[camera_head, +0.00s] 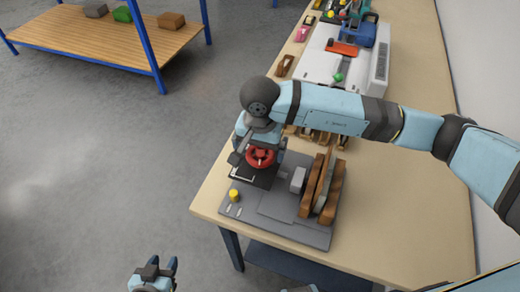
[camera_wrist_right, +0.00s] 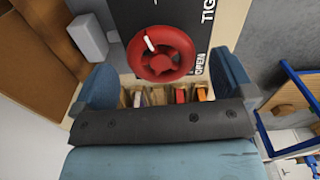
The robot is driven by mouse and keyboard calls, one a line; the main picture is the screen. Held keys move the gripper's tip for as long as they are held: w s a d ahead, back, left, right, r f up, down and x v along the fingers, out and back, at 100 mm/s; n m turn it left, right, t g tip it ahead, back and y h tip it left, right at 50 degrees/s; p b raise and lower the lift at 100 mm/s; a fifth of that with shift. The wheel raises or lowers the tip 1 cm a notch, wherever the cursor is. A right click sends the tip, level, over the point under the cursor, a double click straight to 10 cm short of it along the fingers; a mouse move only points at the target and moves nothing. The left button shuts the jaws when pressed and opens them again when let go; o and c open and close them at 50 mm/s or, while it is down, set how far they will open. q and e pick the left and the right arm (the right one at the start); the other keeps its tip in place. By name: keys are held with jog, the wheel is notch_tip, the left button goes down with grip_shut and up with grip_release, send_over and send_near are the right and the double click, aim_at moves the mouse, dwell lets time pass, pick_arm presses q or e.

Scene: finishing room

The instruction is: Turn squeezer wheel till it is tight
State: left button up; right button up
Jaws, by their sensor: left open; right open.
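The red squeezer wheel (camera_head: 261,158) sits on the grey squeezer (camera_head: 290,232) near the table's front corner. In the right wrist view the wheel (camera_wrist_right: 178,58) shows a white mark at its upper left, by a dark plate lettered "OPEN" and a partly cut-off "TIG". My right gripper (camera_head: 258,152) is over the wheel. In the wrist view its open blue fingers (camera_wrist_right: 164,72) stand at either side, apart from the wheel. My left gripper (camera_head: 155,268) is open and empty, low over the floor. Brown wooden pieces (camera_head: 333,192) stand upright on the squeezer beside a grey block (camera_head: 297,180).
A yellow knob (camera_head: 234,195) is on the squeezer's left part. Behind my right arm, a white machine (camera_head: 318,72) and several small tools lie on the wooden table (camera_head: 425,190). A low blue-framed shelf (camera_head: 75,35) with boxes stands at the back left. The floor is clear at left.

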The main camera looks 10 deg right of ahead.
aim_at(260, 155)
jog(key=shift+f, duration=0.95)
jog(key=shift+c, duration=0.2)
jog(key=c, duration=0.8)
jog(key=o, duration=0.8)
jog(key=shift+o, duration=0.2)
jog(key=shift+r, duration=0.1)
notch_tip(260, 155, up, 14)
jog(key=b, duration=0.1)
